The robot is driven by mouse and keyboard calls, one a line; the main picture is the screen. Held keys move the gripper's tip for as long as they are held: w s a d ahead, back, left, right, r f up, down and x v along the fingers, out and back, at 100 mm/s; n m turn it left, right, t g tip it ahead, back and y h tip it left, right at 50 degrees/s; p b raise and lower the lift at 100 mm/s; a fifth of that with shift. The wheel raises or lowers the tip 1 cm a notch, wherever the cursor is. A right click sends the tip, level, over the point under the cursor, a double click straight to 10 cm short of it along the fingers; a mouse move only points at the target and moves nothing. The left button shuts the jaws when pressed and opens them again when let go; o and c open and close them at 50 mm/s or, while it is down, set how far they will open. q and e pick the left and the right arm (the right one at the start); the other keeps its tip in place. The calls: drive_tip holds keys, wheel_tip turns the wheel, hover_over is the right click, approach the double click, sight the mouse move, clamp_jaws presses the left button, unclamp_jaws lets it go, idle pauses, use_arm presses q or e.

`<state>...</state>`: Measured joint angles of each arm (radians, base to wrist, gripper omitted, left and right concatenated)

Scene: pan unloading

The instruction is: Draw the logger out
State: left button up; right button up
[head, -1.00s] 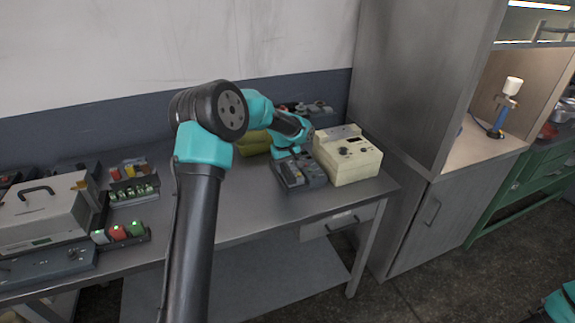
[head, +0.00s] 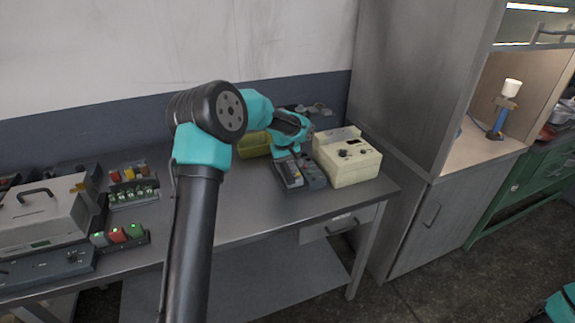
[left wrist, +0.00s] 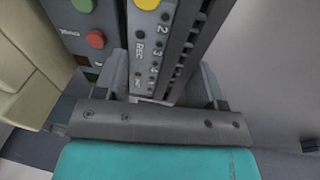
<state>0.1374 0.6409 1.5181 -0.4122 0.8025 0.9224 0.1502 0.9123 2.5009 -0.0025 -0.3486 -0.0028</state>
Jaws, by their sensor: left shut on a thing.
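The logger (left wrist: 145,45) is a grey upright module marked REC, with a column of numbers and a yellow button, in the left wrist view. My left gripper (head: 288,158) points down over the dark pan (head: 312,183) on the bench. Its fingers are shut on the logger, one at each side in the left wrist view. A module with red and green buttons (left wrist: 88,30) stands beside the logger. I cannot tell how far the logger's lower end sits in the pan.
A cream instrument box (head: 350,163) stands just right of the pan. A yellow-green container (head: 252,146) is behind and left of it. A grey case (head: 45,212) and small racks of parts (head: 120,236) fill the bench's left.

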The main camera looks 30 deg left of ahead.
idle(0.4)
use_arm(q)
drive_tip(key=shift+r, duration=0.2)
drive_tip(key=shift+c, duration=0.5)
drive_tip(key=shift+r, duration=1.05)
